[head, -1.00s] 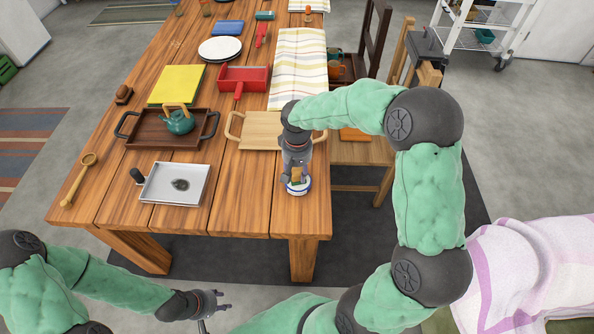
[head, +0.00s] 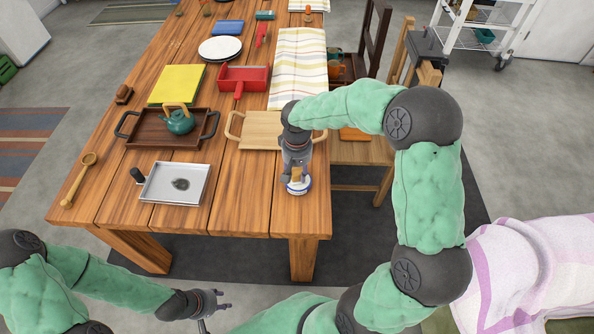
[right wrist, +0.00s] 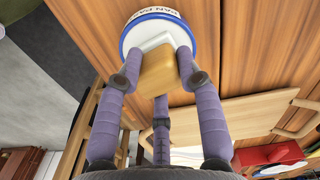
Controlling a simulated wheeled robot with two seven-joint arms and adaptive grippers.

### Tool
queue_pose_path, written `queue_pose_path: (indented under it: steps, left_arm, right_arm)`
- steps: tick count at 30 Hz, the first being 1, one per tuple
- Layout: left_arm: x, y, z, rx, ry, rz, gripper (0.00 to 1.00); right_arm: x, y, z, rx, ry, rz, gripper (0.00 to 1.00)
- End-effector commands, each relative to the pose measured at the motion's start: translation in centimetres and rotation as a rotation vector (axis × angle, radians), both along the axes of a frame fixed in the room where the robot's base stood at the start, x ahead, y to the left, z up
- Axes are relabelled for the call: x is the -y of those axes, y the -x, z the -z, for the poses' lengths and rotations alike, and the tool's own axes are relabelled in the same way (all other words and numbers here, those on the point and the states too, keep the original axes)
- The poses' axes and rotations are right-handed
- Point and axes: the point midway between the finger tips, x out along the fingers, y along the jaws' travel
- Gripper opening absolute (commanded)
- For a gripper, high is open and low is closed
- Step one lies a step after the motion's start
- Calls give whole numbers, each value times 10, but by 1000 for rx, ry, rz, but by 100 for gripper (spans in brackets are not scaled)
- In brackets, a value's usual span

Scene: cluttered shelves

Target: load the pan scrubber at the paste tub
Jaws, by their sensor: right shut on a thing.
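The paste tub (head: 298,187) is a low white tub with a blue rim at the table's front right corner. In the right wrist view the tub (right wrist: 131,42) shows partly readable lettering on its side. My right gripper (head: 297,178) points down over it, shut on the pan scrubber (right wrist: 158,73), a tan block with a white part towards the tub's top. The scrubber is at the tub's opening; I cannot tell how deep its lower face sits. My left gripper (head: 226,299) is open and empty, off the table's front edge.
A metal tray (head: 199,171) with a dark stain lies left of the tub. Behind are a light wooden tray (head: 258,131) and a dark tray (head: 143,135) with a teapot (head: 178,122). A ladle (head: 79,183) lies far left. Table between tub and metal tray is clear.

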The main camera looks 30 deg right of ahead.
Motion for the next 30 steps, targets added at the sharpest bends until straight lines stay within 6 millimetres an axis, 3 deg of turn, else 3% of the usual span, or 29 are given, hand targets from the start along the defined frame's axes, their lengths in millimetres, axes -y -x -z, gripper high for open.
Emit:
queue_pose_path:
  steps: [8, 30]
  left_arm:
    - [0, 0, -2, 0, 0, 0, 40]
    - [0, 0, -42, 0, 0, 0, 40]
  right_arm:
    - [-1, 1, -1, -4, 0, -1, 10]
    - [0, 0, -52, -1, 0, 0, 10]
